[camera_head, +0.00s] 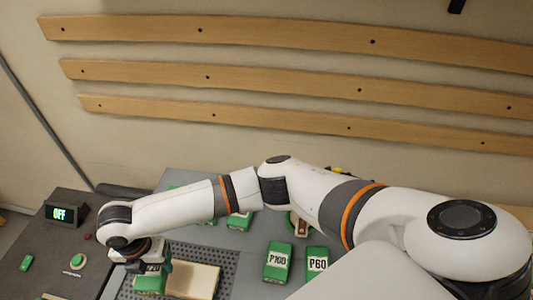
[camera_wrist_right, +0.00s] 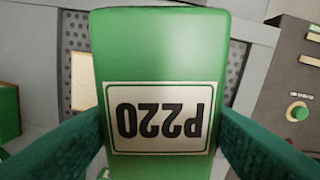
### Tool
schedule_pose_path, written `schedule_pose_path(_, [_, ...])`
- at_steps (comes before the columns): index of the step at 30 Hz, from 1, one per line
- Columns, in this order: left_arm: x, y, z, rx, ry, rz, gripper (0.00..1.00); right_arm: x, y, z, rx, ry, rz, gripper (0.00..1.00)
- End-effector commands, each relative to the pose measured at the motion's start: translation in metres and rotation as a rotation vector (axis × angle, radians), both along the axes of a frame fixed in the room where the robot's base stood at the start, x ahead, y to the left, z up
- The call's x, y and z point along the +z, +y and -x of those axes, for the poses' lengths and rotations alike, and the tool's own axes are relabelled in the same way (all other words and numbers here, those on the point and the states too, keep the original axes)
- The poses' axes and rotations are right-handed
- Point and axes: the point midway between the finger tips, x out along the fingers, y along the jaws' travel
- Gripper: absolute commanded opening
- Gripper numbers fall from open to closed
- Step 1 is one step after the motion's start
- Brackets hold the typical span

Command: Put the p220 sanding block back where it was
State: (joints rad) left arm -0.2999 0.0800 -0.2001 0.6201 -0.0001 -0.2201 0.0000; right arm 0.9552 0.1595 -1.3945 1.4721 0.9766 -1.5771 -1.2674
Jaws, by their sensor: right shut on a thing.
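The P220 sanding block (camera_wrist_right: 160,60) is green with a white label that reads P220, upside down in the right wrist view. My right gripper (camera_wrist_right: 160,125) is shut on it, with one dark green finger on each side. In the head view the held block (camera_head: 151,284) shows at the lower left, under my right gripper (camera_head: 148,266), over or beside the perforated plate. I cannot tell whether the block touches the surface below it. My left gripper is not in view.
A pale wooden board (camera_head: 197,281) lies on the perforated plate (camera_head: 229,264). A green block labelled P60 (camera_head: 317,264) and another green block (camera_head: 278,262) stand to the right. More green blocks are partly behind my arm. A dark control panel (camera_head: 52,262) with an OFF display (camera_head: 61,213) is at left.

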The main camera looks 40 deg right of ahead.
Motion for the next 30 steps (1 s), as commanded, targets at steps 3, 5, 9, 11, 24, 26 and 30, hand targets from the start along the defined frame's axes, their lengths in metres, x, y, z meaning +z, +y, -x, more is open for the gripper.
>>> schedule_pose_path(3, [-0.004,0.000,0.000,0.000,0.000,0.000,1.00,-0.015,-0.032,0.037,0.103,0.014,0.000,0.37])
schedule_pose_path(5, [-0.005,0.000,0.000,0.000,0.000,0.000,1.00,-0.019,-0.046,0.055,0.158,0.016,-0.001,0.37])
schedule_pose_path(9, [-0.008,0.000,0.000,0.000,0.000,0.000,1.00,-0.022,-0.081,0.100,0.280,0.016,-0.003,0.37])
schedule_pose_path(11, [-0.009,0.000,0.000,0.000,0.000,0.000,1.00,-0.021,-0.096,0.119,0.332,0.014,-0.003,0.37])
schedule_pose_path(24, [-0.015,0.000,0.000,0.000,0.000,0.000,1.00,0.010,-0.164,0.216,0.590,-0.012,-0.010,0.37])
schedule_pose_path(26, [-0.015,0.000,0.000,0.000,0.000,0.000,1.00,0.010,-0.167,0.220,0.600,-0.014,-0.010,0.37])
schedule_pose_path(30, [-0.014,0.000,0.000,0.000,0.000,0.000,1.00,-0.008,-0.169,0.224,0.607,-0.009,-0.009,0.37])
